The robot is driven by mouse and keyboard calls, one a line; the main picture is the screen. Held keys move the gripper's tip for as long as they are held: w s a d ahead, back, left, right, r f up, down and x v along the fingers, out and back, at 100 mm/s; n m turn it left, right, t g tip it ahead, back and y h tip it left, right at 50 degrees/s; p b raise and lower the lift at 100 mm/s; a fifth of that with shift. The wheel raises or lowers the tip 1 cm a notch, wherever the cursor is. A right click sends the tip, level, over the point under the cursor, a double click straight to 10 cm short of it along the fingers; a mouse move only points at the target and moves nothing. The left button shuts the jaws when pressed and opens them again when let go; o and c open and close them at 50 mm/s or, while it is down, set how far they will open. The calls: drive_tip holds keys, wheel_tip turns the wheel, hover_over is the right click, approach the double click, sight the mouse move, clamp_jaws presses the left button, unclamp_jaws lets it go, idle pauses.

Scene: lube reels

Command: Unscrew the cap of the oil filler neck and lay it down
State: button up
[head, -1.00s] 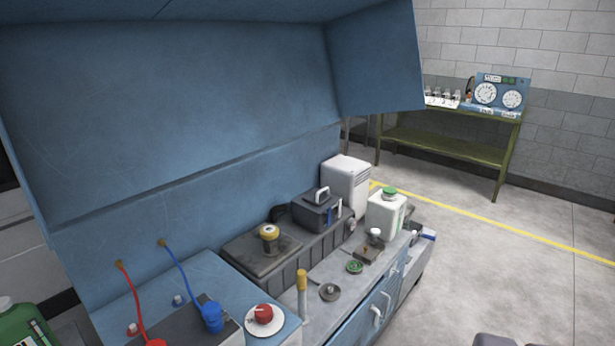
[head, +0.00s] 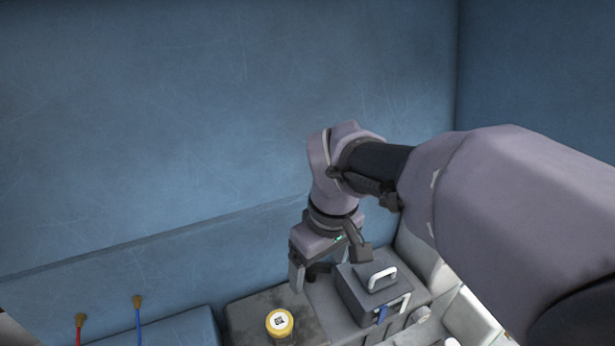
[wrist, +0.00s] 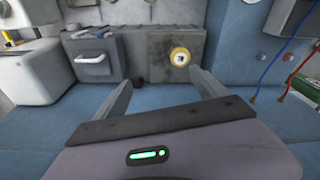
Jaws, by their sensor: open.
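The yellow cap (head: 280,322) with a pale marked top sits on the oil filler neck, on the dark, stained top of a grey tank (head: 245,318). From above, the cap hides the neck. My gripper (head: 320,275) hangs behind and to the right of the cap in the head view, apart from it. In the wrist view my gripper (wrist: 162,82) shows two spread fingers with nothing between them, and the cap (wrist: 180,57) appears beyond the right fingertip.
A dark box (head: 365,295) with a pale handle stands right of the cap, close to my gripper. A blue wall panel (head: 200,130) rises behind. Red and blue hoses (head: 138,318) hang at the left.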

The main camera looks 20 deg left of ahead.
sight(279, 320)
drive_tip(key=s+a+f+n+g+h+p, duration=0.1)
drive_tip(key=a+f+n, duration=0.35)
drive_tip(key=a, duration=0.45)
drive_tip(key=shift+n, duration=0.35)
wheel_tip(279, 320, down, 17)
drive_tip(key=b, duration=0.5)
drive_tip(key=shift+w+f, duration=0.1)
drive_tip(key=c, duration=1.4)
drive_tip(key=shift+d+r+n, duration=0.1)
drive_tip(key=shift+r+n, duration=0.1)
drive_tip(key=shift+n, duration=0.3)
drive_tip(key=shift+c, duration=0.2)
drive_tip(key=shift+n+p, duration=0.9)
drive_tip(key=shift+n, duration=0.2)
drive_tip(key=shift+f+n+p, duration=0.2)
drive_tip(key=shift+n+p, duration=0.1)
drive_tip(key=shift+n, duration=0.7)
